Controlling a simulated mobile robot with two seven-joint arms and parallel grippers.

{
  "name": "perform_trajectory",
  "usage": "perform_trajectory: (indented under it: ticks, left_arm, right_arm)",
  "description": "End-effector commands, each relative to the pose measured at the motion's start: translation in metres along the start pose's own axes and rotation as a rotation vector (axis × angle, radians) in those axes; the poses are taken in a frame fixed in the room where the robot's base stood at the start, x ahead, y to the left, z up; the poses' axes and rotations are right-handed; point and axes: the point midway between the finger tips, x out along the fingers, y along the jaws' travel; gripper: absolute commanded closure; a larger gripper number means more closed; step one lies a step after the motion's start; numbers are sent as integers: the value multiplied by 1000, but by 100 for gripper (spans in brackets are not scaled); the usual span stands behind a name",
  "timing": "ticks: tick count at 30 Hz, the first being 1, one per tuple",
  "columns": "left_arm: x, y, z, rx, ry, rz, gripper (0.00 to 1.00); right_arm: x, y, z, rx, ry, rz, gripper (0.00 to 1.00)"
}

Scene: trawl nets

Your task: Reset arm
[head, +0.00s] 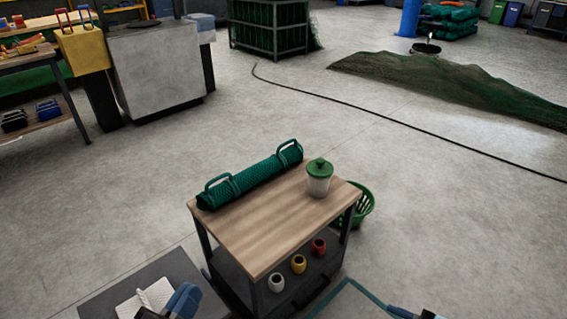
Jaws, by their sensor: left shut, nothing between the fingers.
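My left gripper (180,302) shows at the bottom left edge as a blue and dark shape, partly cut off by the frame. It is shut with nothing held, in front of the cart and apart from it. The wooden-topped cart (250,240) stands in front of me. A rolled green net (252,180) with handles lies along its far left edge. A clear jar with a green lid (319,178) stands upright near its far right corner.
White, yellow (298,264) and red cups stand on the cart's lower shelf. A green basket (364,205) is behind the cart's right side. A workbench (30,62) stands at left.

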Motion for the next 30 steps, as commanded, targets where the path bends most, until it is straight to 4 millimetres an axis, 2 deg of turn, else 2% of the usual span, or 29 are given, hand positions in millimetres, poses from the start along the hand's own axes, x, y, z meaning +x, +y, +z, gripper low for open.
perform_trajectory:
  ticks: [1,2,11,16,21,30]
  left_arm:
    - [0,0,0,0,0,0,100]
    - [0,0,0,0,0,0,100]
    - [0,0,0,0,0,0,100]
    - [0,0,0,0,0,0,100]
    - [0,0,0,0,0,0,100]
    - [0,0,0,0,0,0,100]
  right_arm:
    - [-8,-1,-18,94,12,-3,58]
    - [-12,0,-27,149,17,-5,58]
    - [11,-4,-51,293,104,95,58]
    - [26,-3,-72,400,171,170,58]
    - [42,2,-98,526,250,259,58]
    - [58,16,-132,692,354,376,58]
